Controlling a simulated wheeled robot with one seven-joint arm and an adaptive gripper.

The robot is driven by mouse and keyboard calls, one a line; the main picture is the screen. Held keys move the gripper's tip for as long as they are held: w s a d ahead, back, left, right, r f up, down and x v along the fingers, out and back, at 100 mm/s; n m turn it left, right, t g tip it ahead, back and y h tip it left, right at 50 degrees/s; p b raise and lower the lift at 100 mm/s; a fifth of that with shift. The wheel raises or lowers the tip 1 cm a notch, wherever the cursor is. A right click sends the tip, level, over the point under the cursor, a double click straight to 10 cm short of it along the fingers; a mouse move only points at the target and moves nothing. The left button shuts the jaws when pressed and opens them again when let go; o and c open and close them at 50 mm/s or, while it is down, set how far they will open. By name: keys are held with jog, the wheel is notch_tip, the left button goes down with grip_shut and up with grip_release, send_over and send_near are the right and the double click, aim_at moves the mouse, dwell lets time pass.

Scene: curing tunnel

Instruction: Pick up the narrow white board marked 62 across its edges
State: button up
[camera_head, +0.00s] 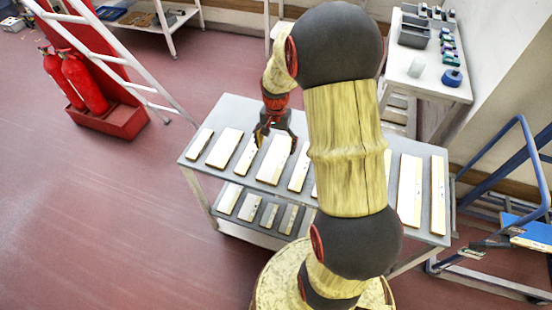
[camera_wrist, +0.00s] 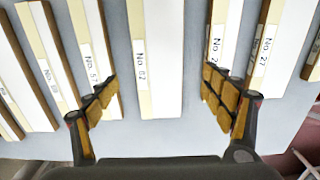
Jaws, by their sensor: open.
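In the wrist view a white board (camera_wrist: 161,55) with a cream strip along its left edge lies in the middle, its label seeming to read No. 62. It looks wider than its neighbours. My gripper (camera_wrist: 160,92) is open and empty, with one finger on each side of this board, apart from its edges in the picture. The fingers overlap the neighbouring boards in view. Labels cannot be read there.
Several similar boards lie in a row on the grey table (camera_head: 235,108), with narrow gaps; my arm hides some. More boards lie on its lower shelf (camera_head: 267,236). A white bench (camera_head: 440,85), a blue frame (camera_head: 535,165) and red extinguishers (camera_head: 85,82) stand around it.

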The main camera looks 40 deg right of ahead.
aim_at(276, 157)
jog(key=shift+s+f+b, duration=0.1)
jog(key=shift+f+b, duration=0.7)
jog(key=shift+f, duration=2)
jog(key=c, duration=0.3)
jog(key=c, duration=1)
